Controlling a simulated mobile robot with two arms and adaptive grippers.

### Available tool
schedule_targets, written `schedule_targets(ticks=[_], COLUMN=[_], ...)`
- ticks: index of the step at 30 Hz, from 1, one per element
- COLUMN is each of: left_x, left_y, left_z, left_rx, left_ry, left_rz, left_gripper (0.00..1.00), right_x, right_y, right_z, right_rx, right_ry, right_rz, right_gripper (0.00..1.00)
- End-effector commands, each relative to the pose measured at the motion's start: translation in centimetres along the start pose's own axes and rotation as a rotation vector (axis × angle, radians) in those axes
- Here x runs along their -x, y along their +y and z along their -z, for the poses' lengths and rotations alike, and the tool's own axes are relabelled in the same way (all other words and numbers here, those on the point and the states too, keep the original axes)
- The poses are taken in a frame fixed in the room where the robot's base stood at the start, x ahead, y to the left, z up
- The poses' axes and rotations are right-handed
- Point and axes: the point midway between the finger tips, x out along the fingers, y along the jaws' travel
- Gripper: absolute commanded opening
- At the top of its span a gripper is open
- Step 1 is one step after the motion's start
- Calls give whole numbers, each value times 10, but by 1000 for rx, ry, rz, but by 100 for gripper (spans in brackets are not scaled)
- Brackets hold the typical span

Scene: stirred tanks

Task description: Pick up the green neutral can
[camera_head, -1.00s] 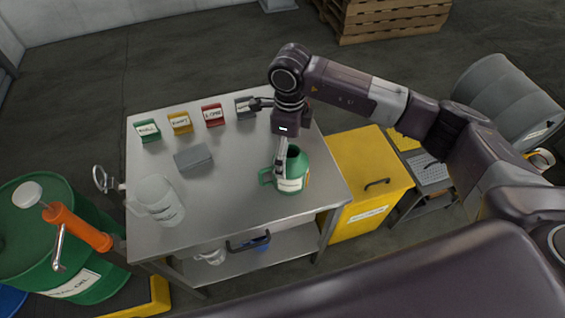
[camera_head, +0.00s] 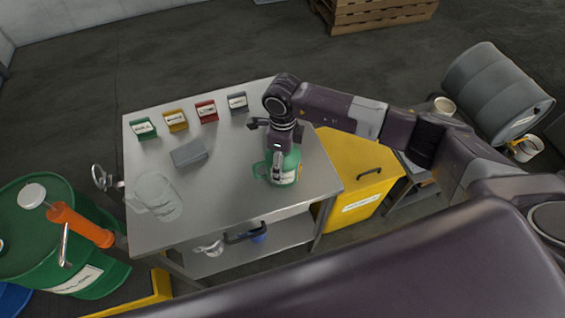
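The green can (camera_head: 290,172) stands upright near the right front of the steel table (camera_head: 225,205). It has a handle on its left side and a pale label low on its front. My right gripper (camera_head: 277,178) points down over the can, with one finger in front of the can's wall. The other finger and much of the can's top are hidden by the wrist, so I cannot tell whether the fingers are closed on it. My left gripper is not in view.
A clear jug (camera_head: 157,197) and a grey box (camera_head: 189,154) stand left on the table. Coloured label stands (camera_head: 175,121) line its back. A yellow cabinet (camera_head: 355,185) adjoins the right side. A green drum (camera_head: 85,255) with an orange pump (camera_head: 80,225) is at left.

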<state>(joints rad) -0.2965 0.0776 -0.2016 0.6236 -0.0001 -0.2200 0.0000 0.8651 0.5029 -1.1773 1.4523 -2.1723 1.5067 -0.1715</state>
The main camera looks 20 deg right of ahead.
Motion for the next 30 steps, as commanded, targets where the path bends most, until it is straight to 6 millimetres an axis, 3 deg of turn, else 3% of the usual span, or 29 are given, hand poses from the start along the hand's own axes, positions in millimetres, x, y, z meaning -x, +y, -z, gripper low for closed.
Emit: schedule_targets(ticks=[1, 14, 23, 30], left_x=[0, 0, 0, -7], left_y=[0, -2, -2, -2], left_z=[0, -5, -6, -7], left_rx=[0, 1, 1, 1], left_ry=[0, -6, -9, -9], left_rz=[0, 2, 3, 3], left_gripper=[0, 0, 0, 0], right_x=[0, 2, 4, 25], right_y=[0, -1, -1, -2], right_z=[0, -1, -1, -2], right_rx=[0, 0, 0, 0], right_ry=[0, -4, -4, -7], right_rz=[0, 3, 3, 5], right_gripper=[64, 18, 18, 18])
